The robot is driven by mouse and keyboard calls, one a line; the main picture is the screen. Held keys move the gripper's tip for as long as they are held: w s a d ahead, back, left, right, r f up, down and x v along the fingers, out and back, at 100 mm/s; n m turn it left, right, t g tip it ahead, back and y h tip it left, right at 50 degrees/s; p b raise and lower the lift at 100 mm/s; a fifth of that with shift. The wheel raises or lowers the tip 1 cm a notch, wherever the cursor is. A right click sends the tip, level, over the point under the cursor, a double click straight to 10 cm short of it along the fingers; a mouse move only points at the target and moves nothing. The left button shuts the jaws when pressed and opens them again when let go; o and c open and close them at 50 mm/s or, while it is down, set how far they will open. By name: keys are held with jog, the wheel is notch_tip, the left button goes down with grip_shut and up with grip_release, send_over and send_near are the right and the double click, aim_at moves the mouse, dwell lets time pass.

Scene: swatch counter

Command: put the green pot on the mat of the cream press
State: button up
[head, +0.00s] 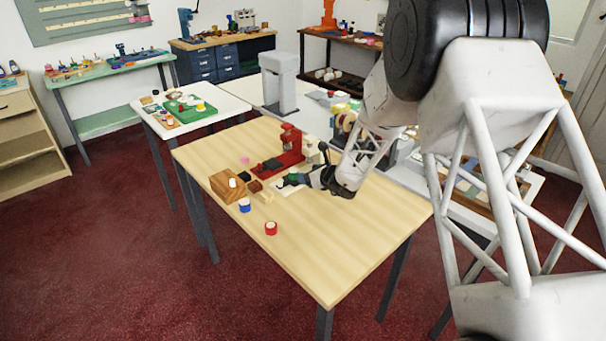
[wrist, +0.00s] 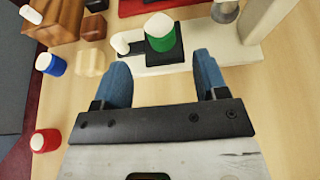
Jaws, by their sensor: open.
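The green pot (wrist: 161,40) with a white lid stands upright in the wrist view on the black mat (wrist: 152,54) of the cream press. The cream press (wrist: 188,64) has a pale base, and its upright (wrist: 265,18) rises at the right. My gripper (wrist: 161,66) is open, with its blue fingers spread on the near side of the pot. Nothing is between the fingers, and the pot looks clear of them. In the head view the arm partly hides the cream press (head: 325,153).
A red press (head: 291,148) stands beyond the cream one. A wooden block (head: 226,186), a blue pot (wrist: 52,65) and a red pot (wrist: 45,140) stand to the left. The near part of the wooden table (head: 330,250) is clear.

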jog(key=shift+v, duration=1.9)
jog(key=shift+r, duration=0.1)
jog(key=s+d+r+n+g, duration=0.2)
jog(key=s+r+n+g, duration=0.4)
jog(key=s+r+n, duration=1.1)
jog(key=s+d+r+n+h, duration=0.2)
jog(key=s+d, duration=0.3)
jog(key=s, duration=0.6)
jog(key=s+d+r+n+h, duration=0.2)
jog(key=s+d+n+h, duration=0.2)
jog(key=s, duration=0.8)
jog(key=s+d+r+n+g+h, duration=0.1)
jog(key=s+d+r+n+h, duration=0.1)
jog(key=s+d, duration=0.5)
jog(key=s+n+h, duration=0.1)
jog(key=s, duration=0.4)
jog(key=shift+s+d+r+n+h, duration=0.2)
jog(key=shift+r+n+h, duration=0.05)
jog(key=shift+n+h, duration=0.15)
